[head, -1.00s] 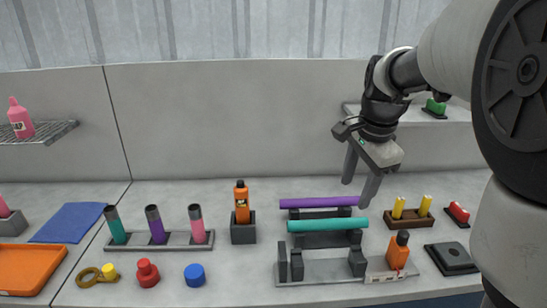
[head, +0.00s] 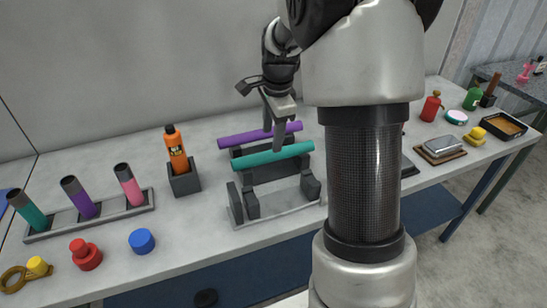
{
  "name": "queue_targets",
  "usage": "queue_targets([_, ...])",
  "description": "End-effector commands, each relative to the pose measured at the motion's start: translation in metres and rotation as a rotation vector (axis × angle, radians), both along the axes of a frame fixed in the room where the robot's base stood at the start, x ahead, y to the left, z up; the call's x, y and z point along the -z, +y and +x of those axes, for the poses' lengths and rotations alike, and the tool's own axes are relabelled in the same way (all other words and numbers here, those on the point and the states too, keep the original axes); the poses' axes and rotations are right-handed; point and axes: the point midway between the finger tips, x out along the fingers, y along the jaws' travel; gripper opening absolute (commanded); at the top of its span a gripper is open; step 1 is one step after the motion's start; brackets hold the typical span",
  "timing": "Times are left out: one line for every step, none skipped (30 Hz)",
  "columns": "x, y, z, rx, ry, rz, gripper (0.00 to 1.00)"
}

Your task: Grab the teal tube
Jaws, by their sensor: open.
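My gripper (head: 272,138) is open and points down over the two tubes. One finger passes in front of the purple tube, with its tip close to the teal tube. I cannot tell whether it touches. Nothing shows between the fingers as held. My arm hides the bench to the right of the stand.
A rack (head: 95,215) of teal, purple and pink upright cylinders stands at left. An orange bottle (head: 176,150) sits in a grey holder left of the tubes. A blue cap (head: 142,241) and red knob (head: 86,254) lie in front. Bench between cap and stand is clear.

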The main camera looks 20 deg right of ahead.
Motion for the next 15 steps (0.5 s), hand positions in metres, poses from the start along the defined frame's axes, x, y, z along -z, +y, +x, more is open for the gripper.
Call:
queue_targets([0.008,0.0,0.001,0.0,0.002,0.0,0.49])
queue_targets([0.011,0.0,0.002,0.0,0.001,0.0,0.49])
queue_targets([0.014,0.0,0.002,0.0,0.001,0.0,0.49])
queue_targets([0.016,0.0,0.003,0.0,0.001,0.0,0.49])
queue_targets([0.017,0.0,0.003,-0.001,0.001,0.0,0.49])
queue_targets([0.019,0.0,0.003,-0.001,0.001,0.0,0.49])
queue_targets([0.021,0.0,0.003,0.0,0.001,0.0,0.49])
queue_targets([0.023,0.0,0.003,0.0,0.001,0.001,0.49])
queue_targets([0.028,0.0,0.003,0.0,0.001,0.0,0.49])
queue_targets([0.032,-0.001,0.002,0.0,0.002,0.0,0.49])
queue_targets([0.037,-0.001,0.002,0.001,0.002,0.001,0.49])
queue_targets([0.044,-0.001,0.001,0.001,0.002,0.0,0.49])
queue_targets([0.05,-0.001,0.001,0.0,0.003,0.0,0.49])
queue_targets([0.054,-0.001,0.001,0.0,0.004,0.001,0.49])
queue_targets([0.059,-0.001,0.003,-0.001,0.002,0.0,0.49])
